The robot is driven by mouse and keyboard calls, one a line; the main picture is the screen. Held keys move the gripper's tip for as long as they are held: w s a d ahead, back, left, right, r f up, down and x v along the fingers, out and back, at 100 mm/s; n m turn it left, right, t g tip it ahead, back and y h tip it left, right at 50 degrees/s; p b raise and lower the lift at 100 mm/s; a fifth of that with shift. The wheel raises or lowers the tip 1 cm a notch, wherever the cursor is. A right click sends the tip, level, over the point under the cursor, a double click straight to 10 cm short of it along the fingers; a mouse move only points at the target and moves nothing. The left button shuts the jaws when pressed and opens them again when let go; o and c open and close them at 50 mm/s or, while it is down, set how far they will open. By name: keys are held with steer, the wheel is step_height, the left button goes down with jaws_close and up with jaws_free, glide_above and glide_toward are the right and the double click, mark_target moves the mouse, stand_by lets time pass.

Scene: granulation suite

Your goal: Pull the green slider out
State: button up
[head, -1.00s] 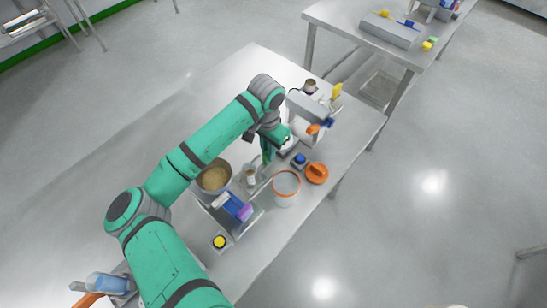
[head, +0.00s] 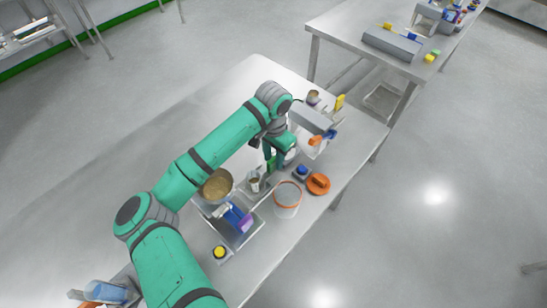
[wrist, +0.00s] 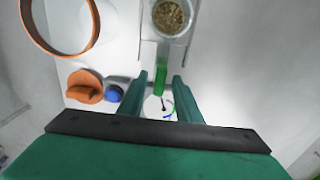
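The green slider (wrist: 162,72) is a narrow green bar running back from a small round cup of brown granules (wrist: 170,16) in the wrist view. My gripper (wrist: 160,78) is open, with one green finger on each side of the slider. A gap shows between the slider and each finger, so neither appears to touch it. In the head view the slider (head: 270,163) is small and partly hidden by my gripper (head: 280,150), which is over the steel table.
A white tub with an orange rim (head: 287,197), an orange lid (head: 318,183) and a blue button (head: 302,172) stand to the right. A bowl of granules (head: 216,185) and a tray (head: 245,232) with blue and purple items are nearer. A grey dispenser (head: 314,120) stands behind my gripper.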

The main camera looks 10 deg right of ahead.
step_height(320, 180, up, 11)
steer(key=shift+f, duration=0.2)
steer(key=shift+w+f, duration=0.1)
stand_by(0.6)
